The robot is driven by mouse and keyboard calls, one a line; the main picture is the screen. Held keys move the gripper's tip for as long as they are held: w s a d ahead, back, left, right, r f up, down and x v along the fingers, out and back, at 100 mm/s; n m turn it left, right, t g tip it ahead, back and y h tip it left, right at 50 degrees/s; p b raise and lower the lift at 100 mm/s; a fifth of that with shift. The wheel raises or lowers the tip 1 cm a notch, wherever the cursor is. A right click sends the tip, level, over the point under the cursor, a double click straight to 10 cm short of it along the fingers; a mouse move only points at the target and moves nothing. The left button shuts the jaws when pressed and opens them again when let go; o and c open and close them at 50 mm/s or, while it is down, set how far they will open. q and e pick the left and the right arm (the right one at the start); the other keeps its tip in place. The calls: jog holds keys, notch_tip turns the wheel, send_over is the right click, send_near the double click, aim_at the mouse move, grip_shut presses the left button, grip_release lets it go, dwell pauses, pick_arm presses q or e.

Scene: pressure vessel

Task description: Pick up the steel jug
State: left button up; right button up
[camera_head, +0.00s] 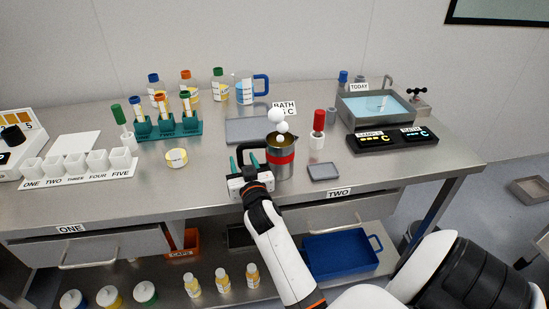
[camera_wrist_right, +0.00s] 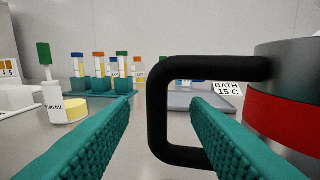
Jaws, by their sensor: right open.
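The steel jug (camera_head: 280,160) stands upright near the table's front edge, with a red band and a black handle on its left side. In the right wrist view its red band (camera_wrist_right: 285,118) shows at the right edge, and the black handle (camera_wrist_right: 158,110) is in the middle. My right gripper (camera_head: 243,162) is open at the handle, its teal fingers pointing toward the back of the table. In the wrist view the handle's upright bar appears between the fingers (camera_wrist_right: 162,102); contact cannot be told. My left gripper is not in view.
White puffs (camera_head: 279,121) hang over the jug. A red-capped bottle (camera_head: 318,140) and a small grey pad (camera_head: 324,171) are to its right. A grey mat (camera_head: 247,130) lies behind it. A teal tube rack (camera_head: 168,129) and yellow-sided round container (camera_head: 177,158) are left.

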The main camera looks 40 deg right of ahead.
jog(key=shift+p+x, duration=0.55)
jog(key=shift+x, duration=2.15)
jog(key=shift+a, duration=0.1)
grip_shut()
